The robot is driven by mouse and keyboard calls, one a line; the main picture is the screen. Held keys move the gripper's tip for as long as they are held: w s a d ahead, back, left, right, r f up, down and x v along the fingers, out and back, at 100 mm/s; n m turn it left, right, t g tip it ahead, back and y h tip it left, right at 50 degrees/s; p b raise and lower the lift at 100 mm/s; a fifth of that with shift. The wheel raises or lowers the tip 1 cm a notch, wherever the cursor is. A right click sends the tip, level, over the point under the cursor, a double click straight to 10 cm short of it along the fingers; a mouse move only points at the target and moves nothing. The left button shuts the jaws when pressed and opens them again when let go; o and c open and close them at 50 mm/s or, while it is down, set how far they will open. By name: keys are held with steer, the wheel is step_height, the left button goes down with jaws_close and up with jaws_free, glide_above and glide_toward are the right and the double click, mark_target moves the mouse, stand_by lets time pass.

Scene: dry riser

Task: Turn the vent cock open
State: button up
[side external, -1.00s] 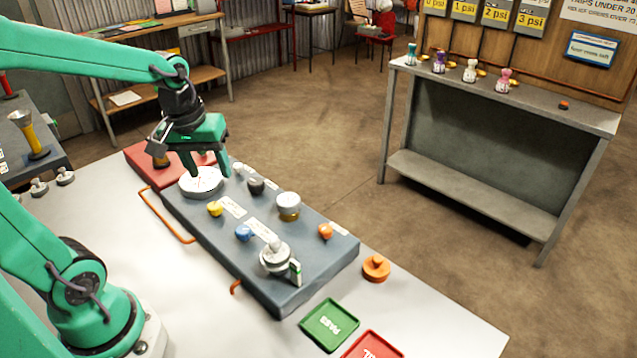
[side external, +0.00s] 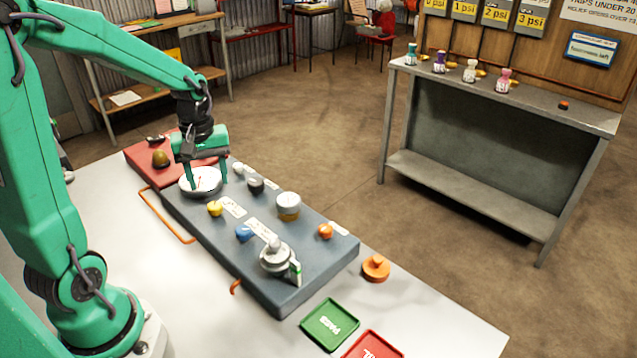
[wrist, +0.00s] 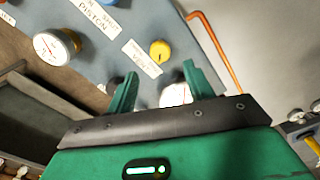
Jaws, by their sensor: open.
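My gripper (side external: 207,182) is open, pointing down over the large white dial (side external: 201,180) at the far left end of the grey panel (side external: 275,285). In the wrist view the dial (wrist: 176,95) shows partly between the open fingers (wrist: 158,76), with nothing gripped. A yellow knob (side external: 215,208), a blue knob (side external: 244,232), a black knob (side external: 256,185) and an orange knob (side external: 325,231) sit on the panel. The yellow knob (wrist: 160,50) is just beyond the fingers in the wrist view.
A brass-sided gauge (side external: 288,205) and a silver fitting (side external: 275,256) rise from the panel. An orange pipe (side external: 165,217) runs along its left side. A green tray (side external: 329,325), a red tray (side external: 373,346) and an orange knobbed disc (side external: 376,268) lie near its right end.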

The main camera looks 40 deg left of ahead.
mark_target(214, 205)
steer(key=shift+f, duration=3.55)
steer(key=c, duration=1)
